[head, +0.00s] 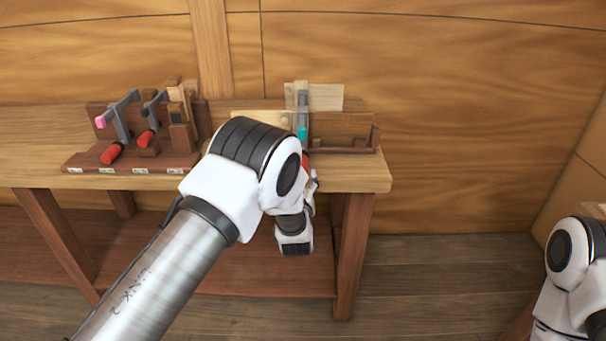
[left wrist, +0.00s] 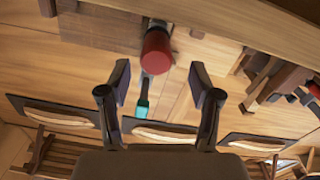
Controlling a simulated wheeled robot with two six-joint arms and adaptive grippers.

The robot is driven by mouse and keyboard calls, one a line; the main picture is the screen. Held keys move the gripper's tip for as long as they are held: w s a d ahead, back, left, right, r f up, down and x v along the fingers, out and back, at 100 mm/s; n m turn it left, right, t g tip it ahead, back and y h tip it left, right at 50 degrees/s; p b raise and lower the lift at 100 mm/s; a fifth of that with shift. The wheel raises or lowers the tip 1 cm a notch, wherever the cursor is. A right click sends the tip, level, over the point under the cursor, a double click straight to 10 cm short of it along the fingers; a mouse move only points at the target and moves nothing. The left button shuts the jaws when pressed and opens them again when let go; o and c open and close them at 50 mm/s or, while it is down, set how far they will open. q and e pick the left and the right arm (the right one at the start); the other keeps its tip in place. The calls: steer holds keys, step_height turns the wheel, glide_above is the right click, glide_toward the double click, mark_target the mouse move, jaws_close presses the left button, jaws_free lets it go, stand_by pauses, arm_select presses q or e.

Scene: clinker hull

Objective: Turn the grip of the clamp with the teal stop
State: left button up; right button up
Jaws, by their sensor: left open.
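The clamp with the teal stop (head: 302,133) stands upright at the right part of the bench, by a wooden holder. Its red grip (head: 306,162) is mostly hidden behind my left arm in the head view. In the left wrist view the red grip (left wrist: 157,50) is seen nearly end-on, with the teal stop (left wrist: 142,106) beyond it. My left gripper (left wrist: 159,72) is open, its two fingers apart on either side of the grip's line. No finger visibly touches the grip. In the head view the fingers are mostly hidden by my wrist. My right gripper is out of view.
A wooden rack (head: 185,160) at the left of the bench holds a clamp with a pink stop (head: 101,122) and another clamp with a red grip (head: 145,138). The bench top (head: 350,172) ends at the right. A plank wall (head: 450,120) stands behind.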

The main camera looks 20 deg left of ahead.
arm_select(q)
steer(key=x, duration=0.4)
steer(key=shift+w+d+r, duration=0.1)
steer(key=shift+w+d, duration=0.15)
steer(key=shift+w+a, duration=0.3)
steer(key=shift+d, duration=0.15)
steer(key=shift+c, duration=1.3)
steer(key=c, duration=0.9)
steer(key=shift+m, duration=0.3)
